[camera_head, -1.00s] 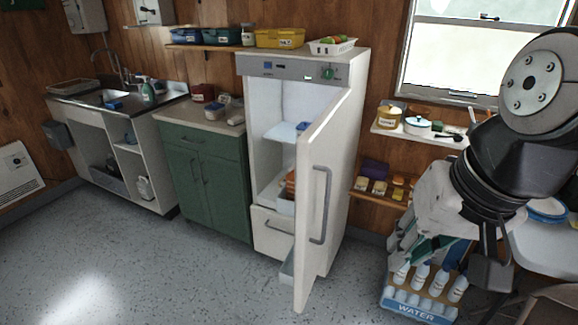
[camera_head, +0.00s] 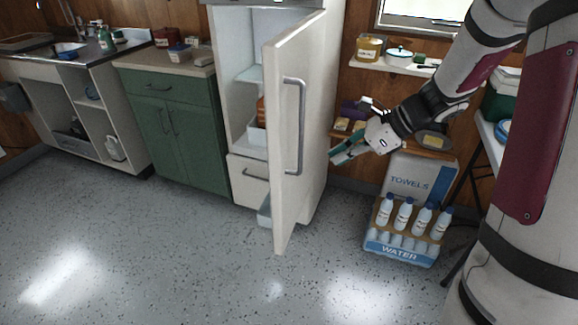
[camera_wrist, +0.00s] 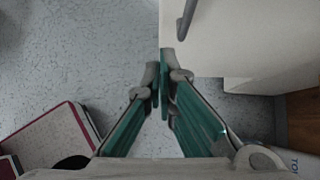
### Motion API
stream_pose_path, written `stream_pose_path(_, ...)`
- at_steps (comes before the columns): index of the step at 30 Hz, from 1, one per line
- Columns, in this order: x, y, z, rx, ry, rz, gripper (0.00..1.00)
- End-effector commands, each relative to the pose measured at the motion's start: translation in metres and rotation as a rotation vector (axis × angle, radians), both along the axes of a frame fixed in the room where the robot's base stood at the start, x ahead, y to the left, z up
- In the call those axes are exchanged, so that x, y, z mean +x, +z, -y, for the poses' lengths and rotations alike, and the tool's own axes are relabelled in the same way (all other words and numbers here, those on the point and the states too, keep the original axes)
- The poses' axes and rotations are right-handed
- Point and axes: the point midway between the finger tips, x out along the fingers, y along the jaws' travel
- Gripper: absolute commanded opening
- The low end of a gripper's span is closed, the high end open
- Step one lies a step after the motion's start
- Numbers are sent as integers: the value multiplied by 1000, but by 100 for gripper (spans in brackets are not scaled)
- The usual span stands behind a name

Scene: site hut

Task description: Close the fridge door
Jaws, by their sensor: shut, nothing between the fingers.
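The white fridge (camera_head: 232,90) stands against the wall in the head view, with its door (camera_head: 302,130) swung open toward the room. The door's outer face, with a grey vertical handle (camera_head: 301,125), is turned to the right, toward my arm. Inside show a shelf and drawers, partly hidden by the door. My gripper (camera_head: 338,157) is shut and empty, to the right of the door's outer face and apart from the handle. In the wrist view my gripper's fingertips (camera_wrist: 165,72) are together near the door's edge (camera_wrist: 215,40); the handle (camera_wrist: 185,20) is at the top. I cannot tell whether they touch.
A crate of water bottles (camera_head: 402,245) and a towels box (camera_head: 418,178) are on the floor right of the door. Wall shelves (camera_head: 395,66) hold containers behind my arm. A green cabinet (camera_head: 175,125) stands left of the fridge. The floor (camera_head: 150,250) in front is clear.

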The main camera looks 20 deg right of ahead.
Motion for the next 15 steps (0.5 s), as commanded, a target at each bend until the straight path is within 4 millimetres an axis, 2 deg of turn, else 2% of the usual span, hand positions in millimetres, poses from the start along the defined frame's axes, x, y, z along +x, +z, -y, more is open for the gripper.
stream_pose_path(5, 7, -11, -4, 11, -16, -7, 0)
stream_pose_path(15, 30, -56, -41, 10, -13, -9, 0)
